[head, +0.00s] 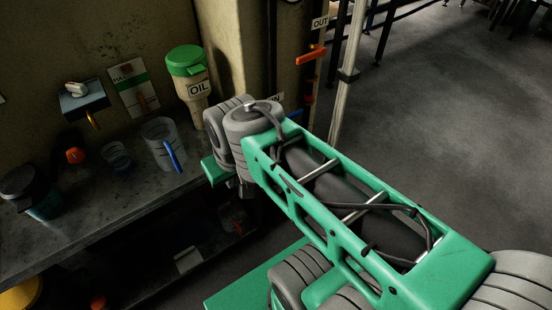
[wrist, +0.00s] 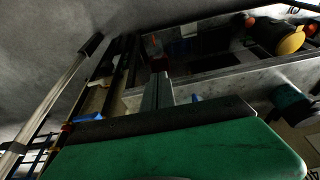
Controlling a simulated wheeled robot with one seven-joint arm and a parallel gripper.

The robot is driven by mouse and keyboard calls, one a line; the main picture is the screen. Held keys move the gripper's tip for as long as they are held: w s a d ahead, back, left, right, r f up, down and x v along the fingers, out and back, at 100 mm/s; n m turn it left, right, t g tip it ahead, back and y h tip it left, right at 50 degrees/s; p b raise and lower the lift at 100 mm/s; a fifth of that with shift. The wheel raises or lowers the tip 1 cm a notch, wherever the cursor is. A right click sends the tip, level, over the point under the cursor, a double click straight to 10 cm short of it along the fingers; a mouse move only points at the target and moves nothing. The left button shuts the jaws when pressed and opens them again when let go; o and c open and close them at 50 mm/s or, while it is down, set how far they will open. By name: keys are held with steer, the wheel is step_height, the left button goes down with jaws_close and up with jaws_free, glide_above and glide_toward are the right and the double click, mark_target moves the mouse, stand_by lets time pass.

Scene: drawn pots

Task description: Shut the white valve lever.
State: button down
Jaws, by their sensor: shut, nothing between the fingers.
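A white lever (head: 76,89) sits on top of a dark grey box fixed to the wall, with a small yellow spout under it, at the left of the head view. I take this for the white valve lever; its exact setting is too small to tell. It does not clearly show in the wrist view. My gripper (wrist: 160,90) is shut and empty, its fingers close together in the wrist view. In the head view my arm largely hides it, near the front edge of the bench, to the right of and apart from the lever.
The bench (head: 110,208) carries a clear jug (head: 158,143) with a blue handle, a glass (head: 117,156), a dark lidded container (head: 28,190) and an OIL bottle (head: 197,100). Orange levers (head: 311,56) are on the pipe by the OUT label. Open floor (head: 450,120) lies right.

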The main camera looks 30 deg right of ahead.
steer(key=w+d+f+m+t+y+b, duration=0.1)
steer(key=w+d+f+m+b, duration=0.4)
steer(key=f, duration=0.3)
steer(key=w+d+f+m+t+y+b, duration=0.1)
steer(key=w+d+f+m+b, duration=0.3)
steer(key=d+f+m, duration=0.3)
steer(key=w+d+f+m+t+y+b, duration=0.1)
steer(key=w+d+f+m+b, duration=0.35)
steer(key=f, duration=0.35)
steer(key=s+d+f+m+t+h+b, duration=0.1)
steer(key=s+d+f+m+t+b, duration=0.1)
steer(key=d+f+m, duration=0.4)
steer(key=s+d+f+m+t+h+b, duration=0.1)
steer(key=s+d+f+m+t+b, duration=0.2)
steer(key=d+m, duration=1)
step_height(320, 180, down, 3)
steer(key=d+t+b, duration=0.1)
steer(key=t, duration=0.1)
steer(key=shift+s+f+t+h, duration=0.2)
steer(key=shift+t+h, duration=0.1)
steer(key=shift+t, duration=0.1)
steer(key=shift+w+m+b, duration=0.1)
steer(key=shift+m+b, duration=0.15)
steer(key=shift+b, duration=0.05)
